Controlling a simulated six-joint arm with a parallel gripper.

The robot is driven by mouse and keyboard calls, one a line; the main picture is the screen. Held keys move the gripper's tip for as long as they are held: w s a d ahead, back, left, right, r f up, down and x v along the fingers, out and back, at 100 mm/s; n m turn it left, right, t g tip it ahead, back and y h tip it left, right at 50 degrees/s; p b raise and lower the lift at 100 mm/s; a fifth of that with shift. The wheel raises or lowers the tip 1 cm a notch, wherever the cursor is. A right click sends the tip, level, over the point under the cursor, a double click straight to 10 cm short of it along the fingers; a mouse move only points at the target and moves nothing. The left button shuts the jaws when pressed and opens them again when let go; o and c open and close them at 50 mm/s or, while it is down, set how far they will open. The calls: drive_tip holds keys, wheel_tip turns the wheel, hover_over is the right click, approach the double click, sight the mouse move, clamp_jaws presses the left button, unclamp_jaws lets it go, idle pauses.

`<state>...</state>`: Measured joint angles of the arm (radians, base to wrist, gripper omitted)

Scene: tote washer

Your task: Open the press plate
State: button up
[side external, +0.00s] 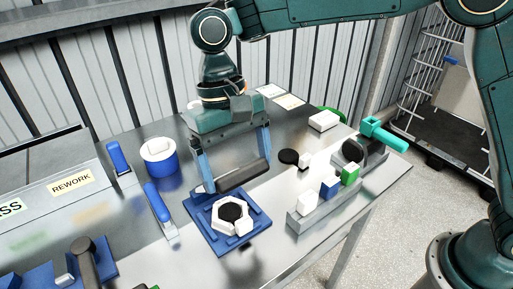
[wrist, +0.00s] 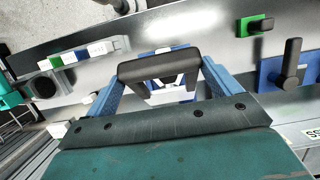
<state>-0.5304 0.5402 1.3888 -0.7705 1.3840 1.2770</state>
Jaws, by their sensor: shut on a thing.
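My gripper (side external: 232,178) has two blue fingers. They are shut on a black, handle-like bar (side external: 246,177), which I take to be part of the press plate. In the wrist view the bar (wrist: 160,66) spans the space between the fingers (wrist: 160,80), with legs bending from its ends. Below it in the side view is a blue base (side external: 213,241) carrying a white ring-shaped part (side external: 220,220) with a black centre. The bar is raised above the white part. The bar and fingers partly hide the base in the wrist view, and any hinge is not clear.
A grey rack (side external: 304,222) with white, blue and green blocks stands to the right. A turquoise-handled device (side external: 383,134) is beyond it. Blue-handled tools (side external: 158,202) and a blue-and-white cylinder (side external: 160,158) stand left. A blue fixture with a black lever (side external: 87,262) is front left.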

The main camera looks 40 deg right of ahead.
drive_tip(key=shift+w+d, duration=0.1)
drive_tip(key=shift+w, duration=0.05)
drive_tip(key=o, duration=1.1)
drive_tip(key=shift+o, duration=0.2)
drive_tip(key=shift+s+f, duration=0.15)
drive_tip(key=shift+s, duration=0.2)
